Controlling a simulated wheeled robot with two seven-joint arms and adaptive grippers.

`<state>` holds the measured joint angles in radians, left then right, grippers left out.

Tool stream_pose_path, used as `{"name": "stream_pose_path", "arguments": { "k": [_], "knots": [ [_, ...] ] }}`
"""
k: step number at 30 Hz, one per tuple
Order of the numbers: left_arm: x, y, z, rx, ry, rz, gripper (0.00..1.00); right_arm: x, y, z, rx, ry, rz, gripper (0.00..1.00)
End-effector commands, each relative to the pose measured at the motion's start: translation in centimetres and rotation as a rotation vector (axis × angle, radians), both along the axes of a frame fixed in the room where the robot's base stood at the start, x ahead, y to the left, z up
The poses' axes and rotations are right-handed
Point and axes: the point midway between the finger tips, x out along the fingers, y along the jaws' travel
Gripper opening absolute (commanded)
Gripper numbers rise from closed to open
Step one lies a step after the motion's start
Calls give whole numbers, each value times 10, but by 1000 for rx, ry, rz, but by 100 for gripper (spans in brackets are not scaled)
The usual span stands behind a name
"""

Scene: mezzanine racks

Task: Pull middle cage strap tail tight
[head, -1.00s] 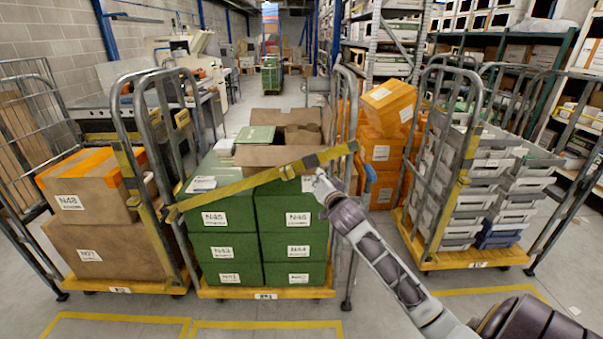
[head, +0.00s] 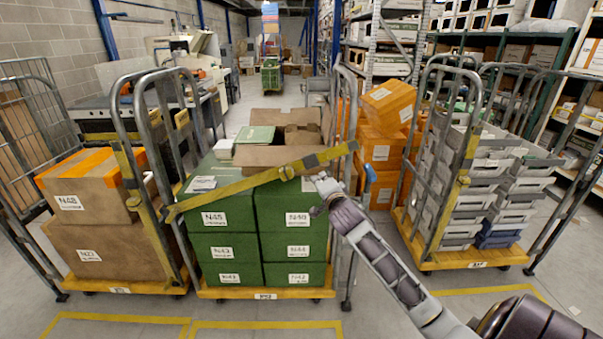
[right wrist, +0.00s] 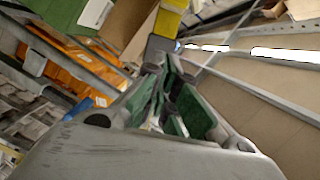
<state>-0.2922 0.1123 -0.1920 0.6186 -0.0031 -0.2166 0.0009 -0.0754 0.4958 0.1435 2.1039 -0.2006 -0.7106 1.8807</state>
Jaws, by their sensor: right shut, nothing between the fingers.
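The middle cage (head: 265,294) holds stacked green boxes (head: 227,219) and an open brown carton on top. A yellow strap (head: 235,187) runs slantwise across its front, rising from the left post to the right post. My right gripper (head: 322,182) is just below the strap's right half, shut and empty. In the right wrist view its green-padded fingers (right wrist: 165,85) point toward a grey piece at the yellow strap (right wrist: 171,18). My left gripper is not in view.
A left cage (head: 120,290) carries brown boxes, and a right cage (head: 478,264) carries grey bins. Orange boxes (head: 381,152) stand behind, between the middle and right cages. The floor in front, with yellow lines (head: 265,324), is clear.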

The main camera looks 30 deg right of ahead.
Motion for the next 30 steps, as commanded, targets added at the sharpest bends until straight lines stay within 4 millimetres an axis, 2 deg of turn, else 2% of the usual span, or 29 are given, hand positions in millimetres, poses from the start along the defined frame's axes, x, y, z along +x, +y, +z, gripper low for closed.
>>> {"name": "stream_pose_path", "arguments": {
  "k": [11, 22, 30],
  "knots": [
    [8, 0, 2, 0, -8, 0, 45, 10, -3, 0, -2, 1, 0, 0],
    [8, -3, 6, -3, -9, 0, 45, 39, -13, -3, -3, 0, 1, 0],
    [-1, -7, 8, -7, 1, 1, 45, 61, -20, -5, -3, 1, 0, 0]
  ]
}}
